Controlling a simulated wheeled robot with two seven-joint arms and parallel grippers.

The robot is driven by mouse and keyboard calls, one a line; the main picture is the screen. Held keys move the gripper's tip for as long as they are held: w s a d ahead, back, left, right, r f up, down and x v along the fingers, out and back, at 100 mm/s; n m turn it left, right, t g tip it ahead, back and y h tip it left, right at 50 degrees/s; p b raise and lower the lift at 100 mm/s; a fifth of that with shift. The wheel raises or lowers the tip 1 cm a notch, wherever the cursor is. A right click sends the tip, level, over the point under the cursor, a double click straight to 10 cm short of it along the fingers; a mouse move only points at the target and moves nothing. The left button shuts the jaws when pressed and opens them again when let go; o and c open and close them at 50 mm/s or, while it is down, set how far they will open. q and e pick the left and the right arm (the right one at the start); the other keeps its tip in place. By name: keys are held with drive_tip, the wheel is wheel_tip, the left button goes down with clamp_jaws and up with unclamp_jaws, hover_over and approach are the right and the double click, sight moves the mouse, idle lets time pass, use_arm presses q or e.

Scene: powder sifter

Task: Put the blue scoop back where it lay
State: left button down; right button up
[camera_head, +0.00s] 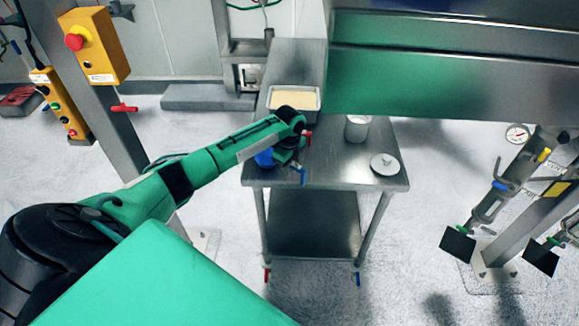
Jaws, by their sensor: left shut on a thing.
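My left arm reaches in from the left to the steel table (335,165). My left gripper (290,165) is at the table's left side, seen from above and partly hidden by its own wrist. It is shut on the blue scoop (264,158), whose blue part shows left of the wrist at the table's left edge. I cannot tell whether the scoop touches the tabletop. A metal tray (294,114) of pale powder lies behind the gripper. My right gripper is not in view.
The table's front middle is clear. Large steel equipment (450,80) overhangs the back right. A yellow button box (95,45) is at the left.

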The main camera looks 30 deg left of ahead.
use_arm(q)
drive_tip(key=shift+f, duration=0.65)
drive_tip(key=c, duration=1.3)
unclamp_jaws()
drive_tip(key=shift+o, duration=0.2)
wheel_tip(320, 180, up, 13)
drive_tip(key=b, duration=0.4)
drive_tip(key=shift+f, duration=0.1)
drive_tip(key=shift+r, duration=0.55)
drive_tip(key=shift+f, duration=0.1)
